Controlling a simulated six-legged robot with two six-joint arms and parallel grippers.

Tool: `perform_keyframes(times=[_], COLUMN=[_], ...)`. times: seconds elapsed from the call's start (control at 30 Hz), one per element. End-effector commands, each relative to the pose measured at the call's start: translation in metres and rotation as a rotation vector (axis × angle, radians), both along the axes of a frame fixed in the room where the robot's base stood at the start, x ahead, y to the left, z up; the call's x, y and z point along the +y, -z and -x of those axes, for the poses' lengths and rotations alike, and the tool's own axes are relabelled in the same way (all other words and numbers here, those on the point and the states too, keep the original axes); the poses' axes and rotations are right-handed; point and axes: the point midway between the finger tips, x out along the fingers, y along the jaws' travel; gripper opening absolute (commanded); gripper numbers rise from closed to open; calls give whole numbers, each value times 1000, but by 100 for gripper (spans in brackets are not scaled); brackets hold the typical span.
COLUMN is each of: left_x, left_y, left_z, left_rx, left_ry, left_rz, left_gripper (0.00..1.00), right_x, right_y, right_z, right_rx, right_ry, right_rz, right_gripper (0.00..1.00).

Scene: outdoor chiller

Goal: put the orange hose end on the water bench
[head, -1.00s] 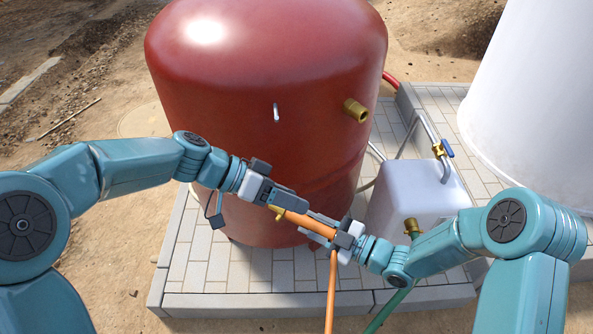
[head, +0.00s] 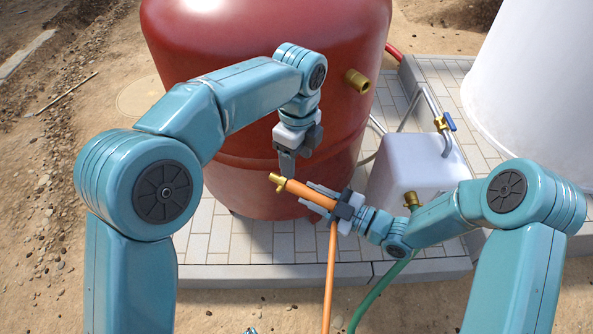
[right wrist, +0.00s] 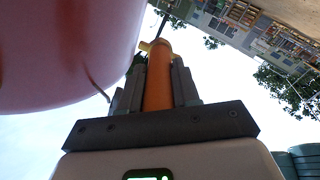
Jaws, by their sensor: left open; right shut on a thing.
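The orange hose end (head: 301,190) has a brass fitting at its tip and points up and to the left in the head view. My right gripper (head: 322,197) is shut on it, and the orange hose hangs down below. In the right wrist view the orange hose end (right wrist: 158,78) lies between the two dark fingers. My left gripper (head: 287,162) is open, pointing down just above the brass tip, in front of the red tank. Whether it touches the tip I cannot tell. I cannot make out which thing is the water bench.
A red tank (head: 240,90) with a brass port (head: 357,81) stands on a paved pad (head: 235,240). A white container (head: 402,185) with a blue-handled tap (head: 446,122) is at the right. A green hose (head: 372,292) with a brass end lies near my right arm. A large white tank (head: 535,90) stands behind.

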Motion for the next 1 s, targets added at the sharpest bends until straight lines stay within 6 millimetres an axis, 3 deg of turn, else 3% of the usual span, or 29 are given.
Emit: perform_keyframes(times=[0.2,0.4,0.8,1.0], left_x=[1,1,1,1], left_y=[46,72,80,80], left_z=[2,2,2,1], left_rx=[3,1,-1,-3], left_ry=[-1,-1,-2,-2], left_rz=[-2,0,2,3], left_gripper=[61,61,61,0], right_x=[0,0,0,1], right_y=[-1,-1,-1,-1], right_z=[0,0,0,1], right_rx=[-2,-2,-2,-2], right_ry=[0,0,0,-3], right_rz=[-1,-1,-1,-1], right_gripper=[0,0,0,0])
